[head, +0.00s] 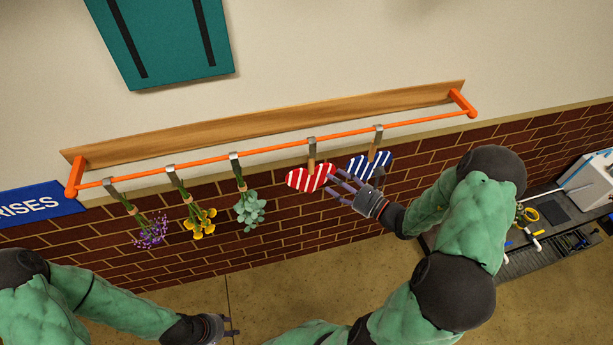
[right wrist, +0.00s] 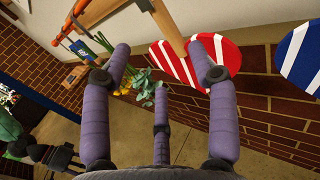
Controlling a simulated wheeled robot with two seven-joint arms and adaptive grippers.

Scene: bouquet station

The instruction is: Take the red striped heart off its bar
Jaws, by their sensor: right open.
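The red and white striped heart (head: 305,179) hangs by a wooden stick and metal clip (head: 312,146) from the orange bar (head: 280,145). My right gripper (head: 335,183) is open just beside it, on its right and lower side, with fingertips overlapping its edge in the head view. In the right wrist view the heart (right wrist: 172,62) lies beyond the spread fingers (right wrist: 165,60), its stick rising between them; nothing is held. Whether the fingers touch it I cannot tell. My left gripper (head: 228,333) is low at the bottom edge, away from the bar; its jaws are too small to judge.
A blue striped heart (head: 372,165) hangs close to the right, partly behind my right gripper. Purple (head: 150,232), yellow (head: 199,222) and pale green (head: 250,210) bunches hang to the left. A brick wall (head: 290,230) is behind. A dark workbench (head: 540,240) stands at right.

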